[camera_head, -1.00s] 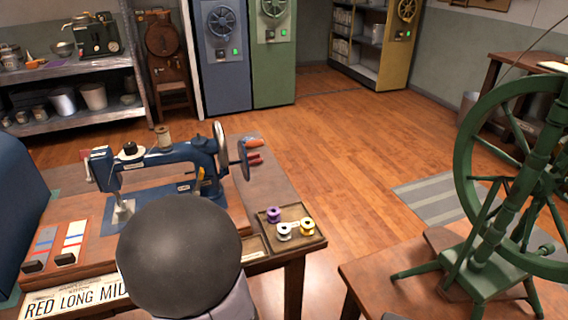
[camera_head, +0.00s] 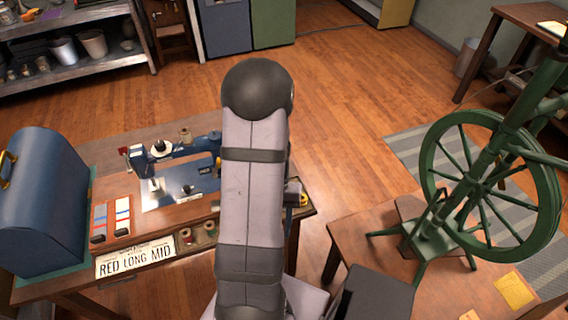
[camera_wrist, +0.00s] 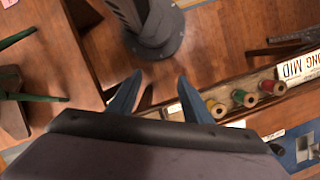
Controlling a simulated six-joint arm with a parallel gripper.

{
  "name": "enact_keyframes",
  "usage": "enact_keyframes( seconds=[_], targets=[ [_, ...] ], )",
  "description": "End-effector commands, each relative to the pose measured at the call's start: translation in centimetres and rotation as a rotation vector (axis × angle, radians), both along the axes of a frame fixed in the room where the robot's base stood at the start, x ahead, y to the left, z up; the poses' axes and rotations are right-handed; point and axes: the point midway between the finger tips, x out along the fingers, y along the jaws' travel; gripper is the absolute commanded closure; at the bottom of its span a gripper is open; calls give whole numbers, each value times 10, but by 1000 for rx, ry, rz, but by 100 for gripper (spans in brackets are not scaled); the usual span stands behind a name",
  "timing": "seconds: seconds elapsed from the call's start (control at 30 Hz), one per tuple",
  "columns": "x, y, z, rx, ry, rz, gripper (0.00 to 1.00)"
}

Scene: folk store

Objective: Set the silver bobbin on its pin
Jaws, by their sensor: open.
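The silver bobbin is not visible now; my arm covers most of the small bobbin tray in the head view. A yellow bobbin (camera_head: 303,200) shows just right of my arm. The blue sewing machine (camera_head: 204,170) stands on the left table, partly behind my arm. A wooden spool (camera_head: 185,135) is on its top. I cannot make out the bobbin's pin. My gripper (camera_wrist: 160,77) is open and empty in the wrist view, with two blue fingers above the table edge. It is mostly hidden behind my arm in the head view.
Several thread spools (camera_wrist: 242,97) lie in an open compartment beside my fingers, near the RED LONG MID sign (camera_head: 135,257). A blue domed case (camera_head: 40,195) stands far left. A green spinning wheel (camera_head: 490,190) stands on the right table. Open floor lies behind the tables.

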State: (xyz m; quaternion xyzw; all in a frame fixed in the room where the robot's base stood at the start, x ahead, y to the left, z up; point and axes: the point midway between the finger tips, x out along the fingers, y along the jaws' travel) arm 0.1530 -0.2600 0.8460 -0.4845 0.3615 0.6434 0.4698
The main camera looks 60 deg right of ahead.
Motion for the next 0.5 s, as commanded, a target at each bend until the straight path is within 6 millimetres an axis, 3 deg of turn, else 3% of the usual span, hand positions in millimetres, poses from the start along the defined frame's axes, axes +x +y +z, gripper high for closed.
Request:
enact_keyframes(
  seconds=[0.03, 0.13, 0.3, 0.37, 0.5],
  targets=[
    [-3, -21, 16, -22, -2, -50, 55],
    [11, -65, 1, -99, -15, -110, 55],
    [30, -124, 18, -234, -49, -214, 55],
    [34, -134, 22, -263, -52, -271, 55],
    [34, -135, 21, -273, -44, -357, 55]
  ],
)
